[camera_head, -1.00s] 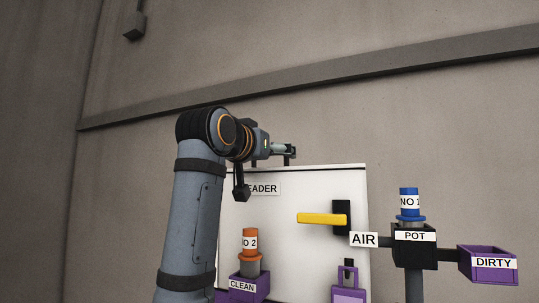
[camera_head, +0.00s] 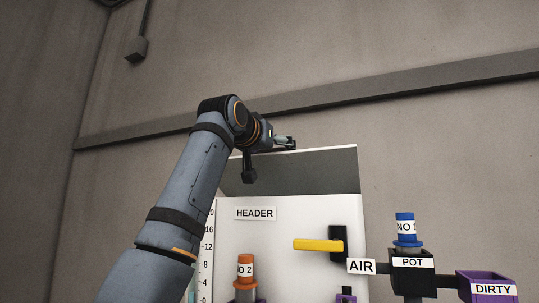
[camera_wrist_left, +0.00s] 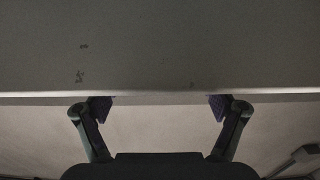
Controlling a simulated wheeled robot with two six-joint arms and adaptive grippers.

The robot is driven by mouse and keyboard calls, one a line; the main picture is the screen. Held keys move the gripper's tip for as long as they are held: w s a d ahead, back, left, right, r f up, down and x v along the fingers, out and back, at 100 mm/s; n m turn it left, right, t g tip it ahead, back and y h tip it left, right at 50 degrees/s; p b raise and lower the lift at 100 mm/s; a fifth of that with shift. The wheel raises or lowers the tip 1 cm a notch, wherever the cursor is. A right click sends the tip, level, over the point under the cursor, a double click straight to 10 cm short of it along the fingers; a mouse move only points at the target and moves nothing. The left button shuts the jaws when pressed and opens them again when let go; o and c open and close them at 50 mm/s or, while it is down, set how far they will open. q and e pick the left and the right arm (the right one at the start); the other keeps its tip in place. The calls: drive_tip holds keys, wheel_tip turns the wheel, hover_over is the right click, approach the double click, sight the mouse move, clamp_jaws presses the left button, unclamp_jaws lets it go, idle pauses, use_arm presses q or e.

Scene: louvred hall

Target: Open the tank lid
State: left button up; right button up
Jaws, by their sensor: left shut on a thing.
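The white tank (camera_head: 285,222) labelled HEADER stands in the middle of the head view. Its lid (camera_head: 320,172) is tilted up at the tank's top, showing as a grey panel above the white front. My left gripper (camera_head: 287,143) is at the lid's upper edge, shut on the lid's handle (camera_head: 291,149), a small dark bar mostly hidden by the gripper. In the left wrist view, the two fingers (camera_wrist_left: 160,106) stand apart against a wide pale edge, with a grey surface (camera_wrist_left: 160,50) above. My right gripper is not seen.
A yellow lever (camera_head: 318,245) sits on the tank's front. An orange NO 2 cartridge (camera_head: 245,269) stands at lower left. A blue NO 1 cartridge (camera_head: 405,228) stands on the black POT (camera_head: 412,279), left of the purple DIRTY bin (camera_head: 490,279).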

use_arm(q)
drive_tip(key=shift+w+d+r, duration=0.1)
drive_tip(key=shift+w+r, duration=0.2)
drive_tip(key=shift+r, duration=0.1)
drive_tip(key=shift+c, duration=0.3)
drive_tip(key=c, duration=0.5)
drive_tip(key=o, duration=0.7)
drive_tip(key=shift+w+d+f, duration=0.2)
drive_tip(key=shift+w+d, duration=0.05)
drive_tip(key=shift+w, duration=0.25)
drive_tip(key=o, duration=1)
drive_tip(key=shift+s+a+r, duration=0.15)
drive_tip(key=shift+s, duration=0.15)
drive_tip(key=shift+o, duration=1.3)
drive_tip(key=shift+w, duration=0.1)
